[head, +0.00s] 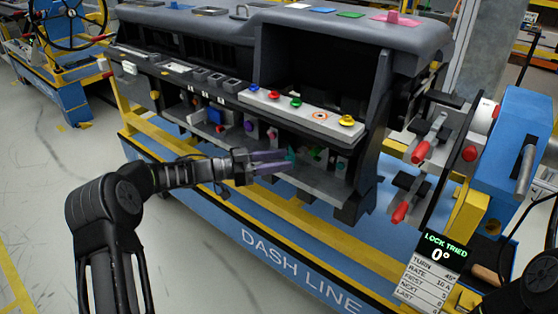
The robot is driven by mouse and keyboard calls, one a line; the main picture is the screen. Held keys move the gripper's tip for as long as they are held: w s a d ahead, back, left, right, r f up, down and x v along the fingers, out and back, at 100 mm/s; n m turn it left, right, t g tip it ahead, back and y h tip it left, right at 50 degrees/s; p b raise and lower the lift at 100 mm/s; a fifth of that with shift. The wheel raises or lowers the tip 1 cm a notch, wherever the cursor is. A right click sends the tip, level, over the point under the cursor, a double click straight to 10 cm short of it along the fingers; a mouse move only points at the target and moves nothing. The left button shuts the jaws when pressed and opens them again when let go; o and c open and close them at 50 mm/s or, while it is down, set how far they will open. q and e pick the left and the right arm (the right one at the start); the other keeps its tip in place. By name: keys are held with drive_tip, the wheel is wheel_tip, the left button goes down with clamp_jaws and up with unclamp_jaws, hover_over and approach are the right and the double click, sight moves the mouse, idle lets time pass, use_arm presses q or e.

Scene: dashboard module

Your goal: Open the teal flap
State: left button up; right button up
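A small teal piece (291,154), which looks like the teal flap, shows in the lower open bay of the dark dashboard module (345,45). It is small and partly hidden behind my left gripper's fingertips, so its angle is hard to tell. My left gripper (289,160) reaches in from the left in front of the lower bay. Its two fingers are spread with a gap between them, and the tips are right by the teal piece. I cannot tell whether they touch it. My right gripper is not in view.
Colored knobs sit on a light panel (300,112) above the bay. Red-handled levers (421,152) and a blue unit (510,130) stand at the right. A sign (437,262) reads "LOCK TRIED 0°". A yellow rail runs along the blue line base (225,215). Floor at left is clear.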

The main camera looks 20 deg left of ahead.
use_arm(q)
drive_tip(key=v, duration=0.7)
drive_tip(key=shift+s+a, duration=0.2)
drive_tip(key=shift+a, duration=0.15)
